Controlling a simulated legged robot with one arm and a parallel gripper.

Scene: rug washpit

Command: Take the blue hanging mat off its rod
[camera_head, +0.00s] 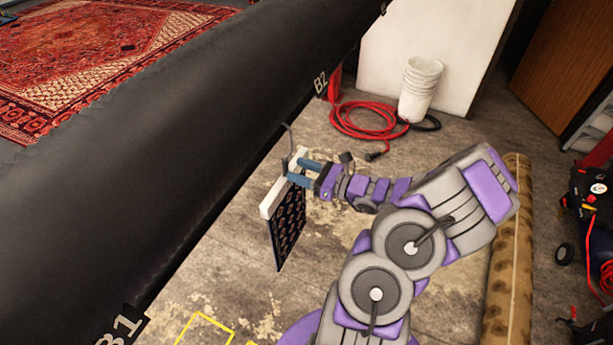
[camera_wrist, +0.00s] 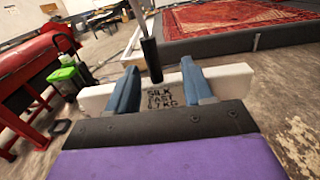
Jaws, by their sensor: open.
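A dark blue mat (camera_head: 287,226) with a reddish pattern hangs below a white bar (camera_head: 268,203) in the head view. The white bar also shows in the wrist view (camera_wrist: 236,78), with dark lettering on its face. A thin upright dark hook or rod (camera_head: 288,143) rises from the bar; in the wrist view a black sleeve (camera_wrist: 151,60) stands at the bar's middle. My gripper (camera_head: 297,171) is open at the bar, and in the wrist view its blue fingers (camera_wrist: 160,70) lie either side of the lettering. Contact with the bar cannot be told. The wrist view does not show the mat.
A long black padded wall (camera_head: 140,160) runs along the left, with a red patterned rug (camera_head: 90,45) beyond it. A red hose (camera_head: 362,122) and white buckets (camera_head: 420,90) lie behind. A rolled tan rug (camera_head: 512,270) lies right of my arm. The floor below the mat is clear.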

